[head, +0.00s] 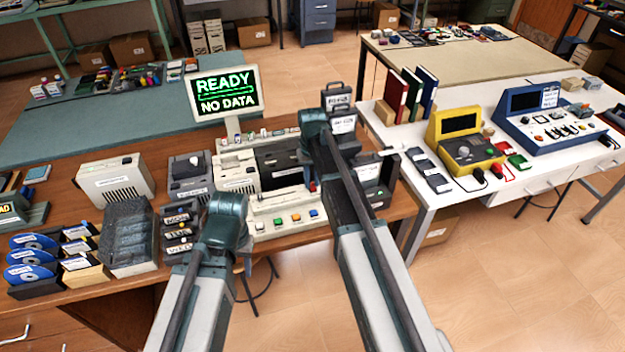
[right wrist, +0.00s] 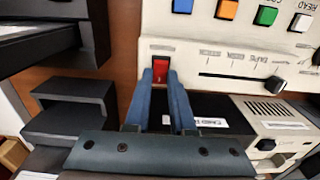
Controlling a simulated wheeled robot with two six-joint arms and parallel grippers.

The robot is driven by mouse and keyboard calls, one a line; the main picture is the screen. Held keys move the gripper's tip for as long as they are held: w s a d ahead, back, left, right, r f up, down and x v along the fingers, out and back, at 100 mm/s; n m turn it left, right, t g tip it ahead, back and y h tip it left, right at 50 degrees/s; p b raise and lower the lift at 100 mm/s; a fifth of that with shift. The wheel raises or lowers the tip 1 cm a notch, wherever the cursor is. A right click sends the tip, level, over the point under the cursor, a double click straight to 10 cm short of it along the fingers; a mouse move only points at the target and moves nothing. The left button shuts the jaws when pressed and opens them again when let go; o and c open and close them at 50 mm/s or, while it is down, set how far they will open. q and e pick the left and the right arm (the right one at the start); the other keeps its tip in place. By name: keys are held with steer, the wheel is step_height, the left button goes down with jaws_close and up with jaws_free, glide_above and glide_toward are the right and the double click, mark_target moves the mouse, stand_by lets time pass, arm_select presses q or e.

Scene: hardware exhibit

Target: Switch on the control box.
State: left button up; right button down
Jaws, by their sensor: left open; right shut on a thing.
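The control box (head: 288,205) is a cream panel with coloured buttons and a slider on the wooden desk. It also fills the top of the right wrist view (right wrist: 225,45). Its red switch (right wrist: 160,66) is at the panel's edge beside the slider. My right gripper (right wrist: 164,80) is shut on the red switch, one blue finger on each side. Which way the switch is set I cannot tell. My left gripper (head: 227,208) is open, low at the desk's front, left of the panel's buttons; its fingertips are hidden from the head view.
A monitor (head: 225,93) reading READY, NO DATA stands behind the panel. A white table (head: 500,110) with yellow and blue consoles is at right. Dark equipment closely borders the panel.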

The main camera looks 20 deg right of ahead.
mark_target(312, 185)
steer(key=c, duration=0.8)
jaws_free()
steer(key=shift+o, duration=0.2)
step_height(312, 185, up, 14)
steer(key=p, duration=1.3)
steer(key=shift+p, duration=0.4)
steer(key=shift+f, duration=0.15)
